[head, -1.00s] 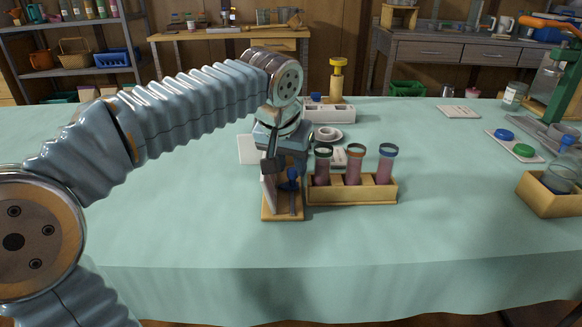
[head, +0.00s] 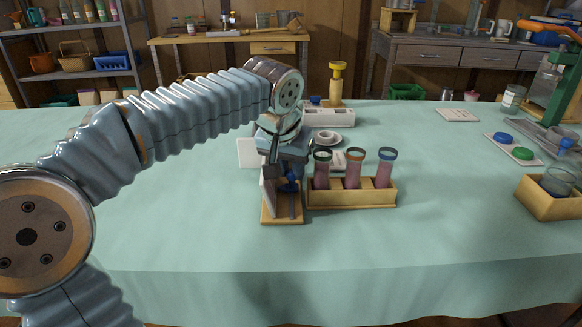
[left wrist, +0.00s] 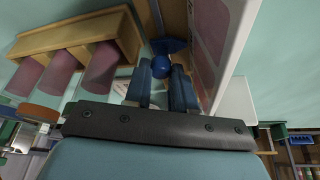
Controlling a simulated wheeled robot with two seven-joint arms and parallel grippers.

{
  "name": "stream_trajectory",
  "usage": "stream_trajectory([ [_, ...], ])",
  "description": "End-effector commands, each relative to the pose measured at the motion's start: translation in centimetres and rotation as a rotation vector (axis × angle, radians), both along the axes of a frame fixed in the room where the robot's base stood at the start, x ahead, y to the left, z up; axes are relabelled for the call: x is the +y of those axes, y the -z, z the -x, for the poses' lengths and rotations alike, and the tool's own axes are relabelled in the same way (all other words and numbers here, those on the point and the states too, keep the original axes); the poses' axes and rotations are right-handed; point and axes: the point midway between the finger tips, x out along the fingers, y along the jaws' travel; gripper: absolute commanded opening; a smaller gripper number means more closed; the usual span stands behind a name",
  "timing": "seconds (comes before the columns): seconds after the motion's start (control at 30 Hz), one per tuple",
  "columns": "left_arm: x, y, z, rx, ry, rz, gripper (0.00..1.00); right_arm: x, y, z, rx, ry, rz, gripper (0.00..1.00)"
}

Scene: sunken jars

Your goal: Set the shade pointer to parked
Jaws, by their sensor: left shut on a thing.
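The shade pointer is a small blue piece with a round knob (head: 291,183), on a wooden stand (head: 281,217) with a slotted base and an upright pale panel. In the left wrist view the blue knob (left wrist: 160,69) sits between my finger tips, and the pointer's flat blue part (left wrist: 168,46) lies just beyond it. My left gripper (head: 286,175) reaches down over the stand and is shut on the knob. The pale panel (left wrist: 224,45) rises close beside the fingers. The panel's marks are seen too steeply to read. My right gripper is in neither view.
A wooden rack (head: 352,195) with three reddish-filled jars stands close to the right of the stand. The front of the cloth-covered table (head: 180,235) is clear.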

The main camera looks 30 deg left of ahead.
Motion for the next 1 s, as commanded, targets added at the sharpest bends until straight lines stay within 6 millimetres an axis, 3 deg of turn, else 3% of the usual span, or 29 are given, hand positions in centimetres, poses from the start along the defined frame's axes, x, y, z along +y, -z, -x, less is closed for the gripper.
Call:
stream_trajectory([
  [0.2,1.6,-0.3,-2.6,0.000,-0.002,0.000,0.00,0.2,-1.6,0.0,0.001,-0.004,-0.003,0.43],
  [0.43,1.7,-0.1,-2.6,-0.002,-0.001,-0.001,0.00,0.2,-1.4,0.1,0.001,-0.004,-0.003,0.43],
  [0.47,1.7,-0.1,-2.6,-0.002,-0.001,-0.001,0.26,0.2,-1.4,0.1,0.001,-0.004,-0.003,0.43],
  [0.53,1.7,-0.1,-2.6,-0.002,-0.001,-0.001,0.36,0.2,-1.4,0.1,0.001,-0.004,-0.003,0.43],
  [0.83,1.6,-0.2,-2.6,-0.002,0.000,0.000,0.36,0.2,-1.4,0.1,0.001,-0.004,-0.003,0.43],
  [1.0,1.5,-2.3,-1.9,-0.005,0.000,0.000,0.36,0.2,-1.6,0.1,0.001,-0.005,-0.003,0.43],
])
